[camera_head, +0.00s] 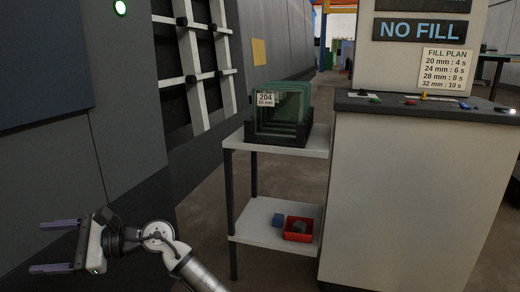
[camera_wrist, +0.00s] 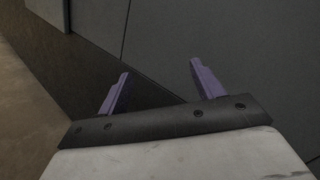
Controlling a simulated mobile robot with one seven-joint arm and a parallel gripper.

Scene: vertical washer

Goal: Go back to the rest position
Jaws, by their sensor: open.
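My gripper (camera_head: 46,247) is at the lower left of the head view, with its two purple fingers spread apart and pointing left. Nothing is between them. In the wrist view my gripper (camera_wrist: 156,84) is also open and empty, facing the dark grey panel and a strip of brown floor. My arm reaches in from the bottom of the head view, in front of the lower part of the grey machine wall (camera_head: 135,140). I see no contact between the fingers and the wall, but the exact gap is hard to tell.
A two-level white stand (camera_head: 240,146) holds a dark rack of glass panes (camera_head: 283,108) labelled 204, 20 mm. A counter (camera_head: 405,185) with a NO FILL sign (camera_head: 421,30) stands right.

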